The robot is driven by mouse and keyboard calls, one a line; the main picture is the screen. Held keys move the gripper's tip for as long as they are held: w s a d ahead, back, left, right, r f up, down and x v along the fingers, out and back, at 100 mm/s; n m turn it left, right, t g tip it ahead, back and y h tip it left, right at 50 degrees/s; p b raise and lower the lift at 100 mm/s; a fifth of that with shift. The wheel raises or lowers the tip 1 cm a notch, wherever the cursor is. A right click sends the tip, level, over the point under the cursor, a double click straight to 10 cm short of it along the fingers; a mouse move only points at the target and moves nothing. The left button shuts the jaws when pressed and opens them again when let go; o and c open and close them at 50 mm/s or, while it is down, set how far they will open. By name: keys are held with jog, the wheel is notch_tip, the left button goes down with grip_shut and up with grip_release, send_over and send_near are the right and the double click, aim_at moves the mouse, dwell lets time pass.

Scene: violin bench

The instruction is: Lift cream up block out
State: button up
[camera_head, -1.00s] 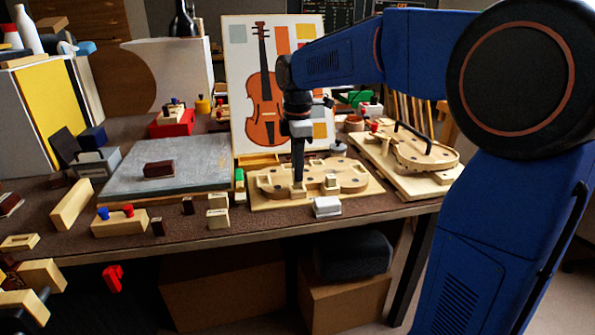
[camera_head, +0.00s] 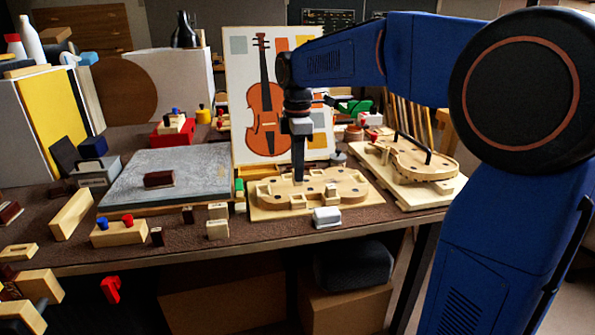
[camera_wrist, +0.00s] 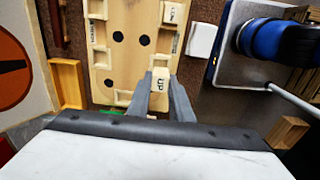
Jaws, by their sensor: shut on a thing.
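The cream up block (camera_wrist: 161,78), marked "UP" on its face, sits between the two fingers of my gripper (camera_wrist: 161,92) in the wrist view. The fingers are shut on it. Below it is the pale wooden violin-shaped form (camera_wrist: 130,50) with dark holes and small pocket frames. In the head view my gripper (camera_head: 298,178) points straight down over the left-middle part of this form (camera_head: 345,185). The block is too small to make out there. I cannot tell whether its lower end is clear of its pocket.
Another lettered cream block (camera_wrist: 171,13) sits on the form's edge. A white block (camera_head: 326,217) lies in front of the form. A violin picture panel (camera_head: 240,100) stands close behind. A second violin board (camera_head: 445,192) is to the right, a grey slab (camera_head: 205,168) to the left.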

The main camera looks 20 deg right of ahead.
jog(key=shift+r, duration=0.2)
dwell(0.3)
jog(key=shift+r, duration=3.5)
jog(key=shift+w, duration=0.1)
